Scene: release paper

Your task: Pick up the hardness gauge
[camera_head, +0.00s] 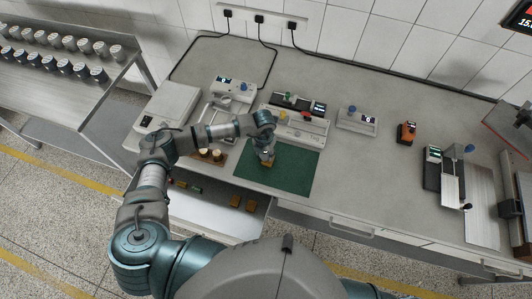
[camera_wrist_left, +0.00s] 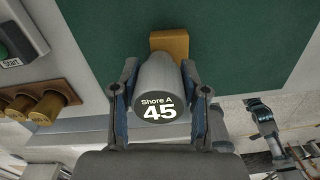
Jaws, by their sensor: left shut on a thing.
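My left gripper (camera_head: 267,160) is low over the green mat (camera_head: 292,170) on the bench. In the left wrist view, its two fingers (camera_wrist_left: 158,110) are shut on the sides of a grey cylinder (camera_wrist_left: 155,75). The cylinder's round end face reads "Shore A 45". An orange-brown block (camera_wrist_left: 170,42) shows just beyond the cylinder, over the mat; I cannot tell whether they touch. No other thing in view is clearly marked as a hardness gauge. An orange device (camera_head: 406,132) stands on the bench to the right. My right gripper is not clearly seen.
Several labelled cylinders stand on a rack (camera_head: 60,85) at the left. An open drawer (camera_head: 215,212) holds several small blocks below the mat. Instruments (camera_head: 297,127) line the bench behind the mat. A brown stand with short pegs (camera_wrist_left: 45,95) is close to the left. The bench right of the mat has free room.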

